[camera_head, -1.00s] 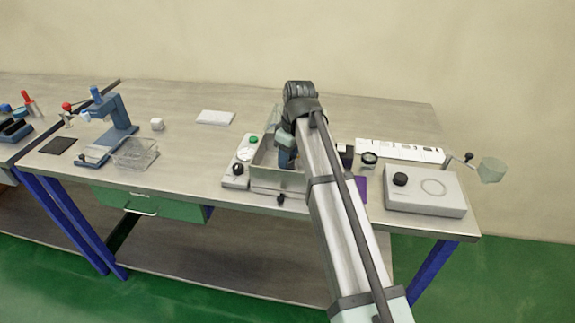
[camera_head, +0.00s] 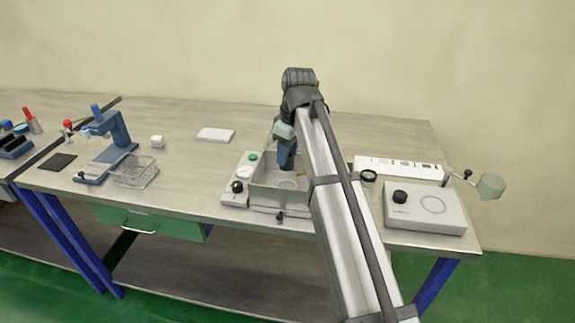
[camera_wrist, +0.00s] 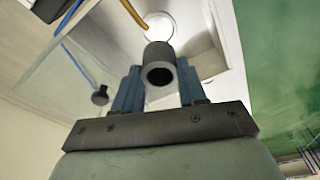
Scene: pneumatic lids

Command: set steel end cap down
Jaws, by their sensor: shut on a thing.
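My gripper (camera_wrist: 158,78) has its blue fingers shut on the steel end cap (camera_wrist: 158,52), a short grey cylinder with a dark round hole facing the camera. In the head view my gripper (camera_head: 287,166) points down over the open grey box (camera_head: 278,197); the cap is too small or hidden to make out there. In the wrist view a pale round spot lies beyond the cap, inside the box (camera_wrist: 205,62). I cannot tell whether the cap touches anything beneath it.
A control panel (camera_head: 236,191) with a green button and black knob adjoins the box on the left. A grey unit (camera_head: 425,213) with a black knob stands right. A wire basket (camera_head: 134,172) and blue press (camera_head: 114,128) stand left. The bench between them is mostly clear.

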